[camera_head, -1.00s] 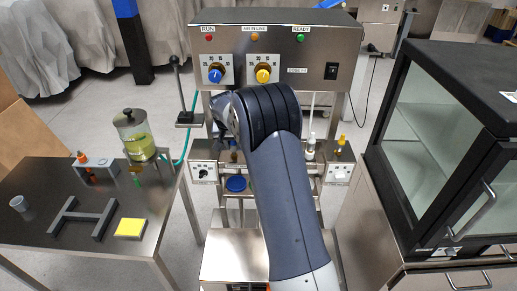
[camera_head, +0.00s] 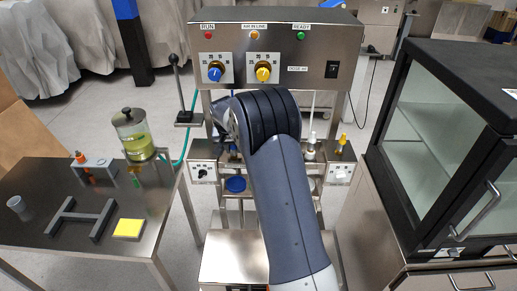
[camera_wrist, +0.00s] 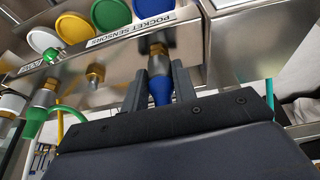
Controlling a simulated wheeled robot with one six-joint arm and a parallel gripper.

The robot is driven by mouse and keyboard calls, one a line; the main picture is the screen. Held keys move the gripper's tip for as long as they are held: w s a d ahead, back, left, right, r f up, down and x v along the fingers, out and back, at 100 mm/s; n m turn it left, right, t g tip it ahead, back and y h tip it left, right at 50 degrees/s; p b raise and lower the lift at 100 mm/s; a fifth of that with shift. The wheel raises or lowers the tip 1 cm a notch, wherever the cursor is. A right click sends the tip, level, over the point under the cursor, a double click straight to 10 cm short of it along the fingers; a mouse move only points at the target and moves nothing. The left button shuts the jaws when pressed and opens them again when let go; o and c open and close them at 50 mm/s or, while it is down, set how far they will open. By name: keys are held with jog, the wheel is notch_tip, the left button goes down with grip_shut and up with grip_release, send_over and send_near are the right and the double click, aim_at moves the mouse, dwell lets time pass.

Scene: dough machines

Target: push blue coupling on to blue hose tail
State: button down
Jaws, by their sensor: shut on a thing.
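In the wrist view, my gripper (camera_wrist: 159,84) is shut on the blue coupling (camera_wrist: 160,92), a blue sleeve with a metal collar above it. The coupling points up at a brass hose tail (camera_wrist: 157,48) under the edge of the panel labelled POCKET SENSORS. Collar and brass tail are in line and look to meet, but I cannot tell how far one is over the other. In the head view, my arm hides the gripper, coupling and tail.
Left of the coupling, a bare brass fitting (camera_wrist: 95,75) and a green coupling with green hose (camera_wrist: 44,95) sit under the same panel. Coloured caps, including a green one (camera_wrist: 109,14), line the panel above. A side table (camera_head: 85,250) stands left, a glass cabinet (camera_head: 440,120) right.

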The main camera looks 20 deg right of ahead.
jog(key=c, duration=1.1)
grip_release()
jog(key=shift+o, duration=0.5)
jog(key=shift+s+r, duration=0.1)
jog(key=shift+r, duration=0.25)
jog(key=shift+p+v, duration=0.95)
jog(key=shift+v, duration=0.95)
jog(key=b+v, duration=0.1)
jog(key=v, duration=0.9)
jog(key=shift+a+r, duration=0.2)
jog(key=shift+r, duration=0.15)
